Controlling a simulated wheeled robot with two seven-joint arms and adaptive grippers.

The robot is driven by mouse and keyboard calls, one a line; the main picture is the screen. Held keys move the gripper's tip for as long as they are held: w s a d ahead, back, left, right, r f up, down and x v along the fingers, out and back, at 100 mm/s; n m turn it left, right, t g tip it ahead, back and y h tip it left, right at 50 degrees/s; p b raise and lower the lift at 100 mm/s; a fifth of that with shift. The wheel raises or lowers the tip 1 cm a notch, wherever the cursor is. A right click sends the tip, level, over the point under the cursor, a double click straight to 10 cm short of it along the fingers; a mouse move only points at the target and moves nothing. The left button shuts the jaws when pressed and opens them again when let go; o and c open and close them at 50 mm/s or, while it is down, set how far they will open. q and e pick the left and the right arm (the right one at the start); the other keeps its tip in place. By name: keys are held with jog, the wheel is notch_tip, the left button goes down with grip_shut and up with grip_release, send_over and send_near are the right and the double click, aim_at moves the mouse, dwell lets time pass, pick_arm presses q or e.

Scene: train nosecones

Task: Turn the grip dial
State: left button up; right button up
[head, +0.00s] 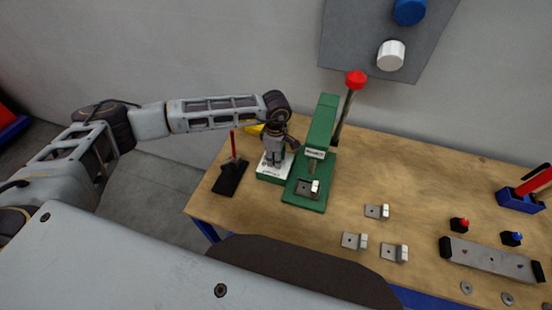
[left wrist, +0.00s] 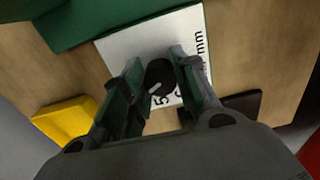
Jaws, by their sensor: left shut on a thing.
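The grip dial (left wrist: 159,82) is a small black knob with a pale pointer line, seen in the left wrist view. It sits on a white plate with black markings and "mm" lettering (left wrist: 138,52). In the head view this plate tops a green base (head: 268,177) beside the green press. My left gripper (head: 273,163) points down over the plate. In the left wrist view the left gripper's fingers (left wrist: 158,90) stand on both sides of the dial and are shut on it. In the head view the gripper hides the dial. My right gripper is in neither view.
A green press (head: 319,130) with a red-knobbed lever (head: 355,80) stands close right of the plate. A black stand with a red rod (head: 232,175) is at left. Several metal brackets (head: 377,211) lie on the wooden table (head: 420,170). A yellow thing (left wrist: 65,122) lies near the plate.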

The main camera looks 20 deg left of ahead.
pick_arm(q)
jog(key=n+b, duration=0.3)
jog(key=n, duration=0.1)
jog(key=shift+w+f+b, duration=0.1)
jog(key=shift+f+b, duration=0.05)
jog(key=shift+b, duration=0.15)
jog(key=n+b, duration=0.3)
jog(key=n, duration=0.2)
jog(key=shift+b, duration=0.35)
jog(key=shift+n+b, duration=0.3)
jog(key=shift+n, duration=0.2)
jog(key=shift+r+n, duration=0.2)
jog(key=shift+n, duration=0.2)
jog(key=o, duration=1)
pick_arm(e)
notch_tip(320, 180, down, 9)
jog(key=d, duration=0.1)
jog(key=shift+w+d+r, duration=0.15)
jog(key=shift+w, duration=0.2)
